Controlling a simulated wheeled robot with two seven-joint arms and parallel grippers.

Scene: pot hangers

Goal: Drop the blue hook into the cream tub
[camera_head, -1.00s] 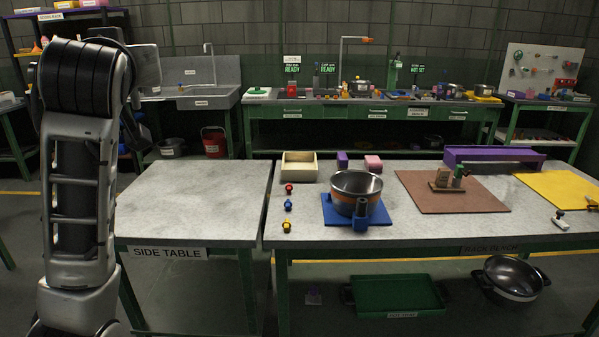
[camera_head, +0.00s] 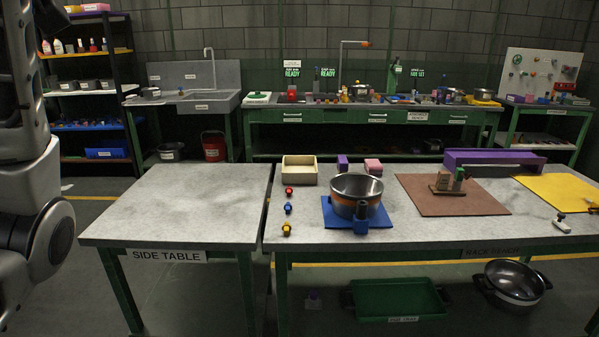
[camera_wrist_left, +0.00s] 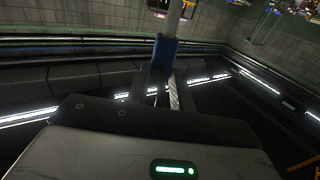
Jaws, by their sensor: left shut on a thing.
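The cream tub (camera_head: 299,180) is an open box at the back left of the main table. A small blue hook (camera_head: 288,208) lies on the table's left edge, between a red hook (camera_head: 289,191) and a yellow hook (camera_head: 286,229). In the left wrist view my left gripper (camera_wrist_left: 166,88) is shut on a blue piece (camera_wrist_left: 163,55) with a pale grey rod extending up from it; I cannot tell what this object is. In the head view only parts of my left arm show at the left edge, away from the tables. My right gripper is not seen.
The side table (camera_head: 185,205) is bare. A steel pot (camera_head: 357,190) stands on a blue mat (camera_head: 377,217). A brown mat (camera_head: 420,198) carries a small wooden and green fixture.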

